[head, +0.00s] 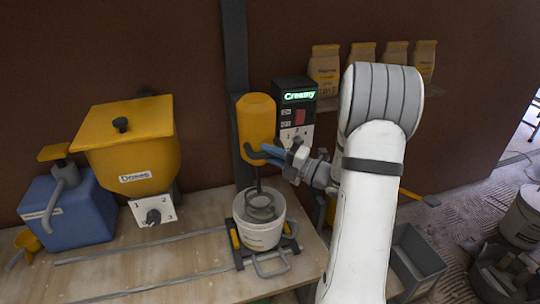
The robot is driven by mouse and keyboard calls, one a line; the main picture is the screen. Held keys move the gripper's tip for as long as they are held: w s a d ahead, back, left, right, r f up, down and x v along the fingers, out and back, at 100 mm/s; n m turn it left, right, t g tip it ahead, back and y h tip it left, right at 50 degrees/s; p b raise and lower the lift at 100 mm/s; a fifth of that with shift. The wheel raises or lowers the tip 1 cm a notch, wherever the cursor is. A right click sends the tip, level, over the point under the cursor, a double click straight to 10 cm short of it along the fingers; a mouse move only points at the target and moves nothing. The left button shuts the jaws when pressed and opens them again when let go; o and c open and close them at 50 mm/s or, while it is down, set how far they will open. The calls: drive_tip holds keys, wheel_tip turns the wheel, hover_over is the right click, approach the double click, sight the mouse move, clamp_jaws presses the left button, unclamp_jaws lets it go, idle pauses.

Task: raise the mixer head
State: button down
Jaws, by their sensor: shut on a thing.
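The yellow mixer head (256,120) stands upright on the dark column at the back of the bench. Its shaft and whisk (261,207) reach down into a white bucket (262,236) held in a dark frame with yellow clamps. The whisk's upper part shows at the bucket's mouth; its lower end is hidden inside. My gripper (268,154) is at the base of the mixer head, its blue fingers shut on the dark handle (252,155). The exact contact is small and partly hidden by the fingers. A control box (295,97) beside the head shows "Creamy" in green.
A yellow hopper (125,145) and a blue container (68,212) with a pump stand on the bench (150,262) at left. Several bags (325,68) sit on a shelf behind my arm. A grey crate (416,257) and buckets are on the floor at right.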

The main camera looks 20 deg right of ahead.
sight(270, 131)
wheel_tip(270, 131, up, 7)
drive_tip(key=p, duration=0.4)
drive_tip(key=shift+r+p, duration=0.1)
drive_tip(key=shift+p, duration=0.25)
drive_tip(key=c, duration=1.4)
unclamp_jaws()
drive_tip(key=shift+o, duration=0.5)
drive_tip(key=shift+s+d+f, duration=0.2)
drive_tip(key=shift+s+d, duration=0.05)
drive_tip(key=shift+d, duration=0.05)
drive_tip(key=r+b+v, duration=0.1)
drive_tip(key=b+v, duration=0.1)
drive_tip(key=v, duration=0.5)
drive_tip(key=shift+f, duration=0.4)
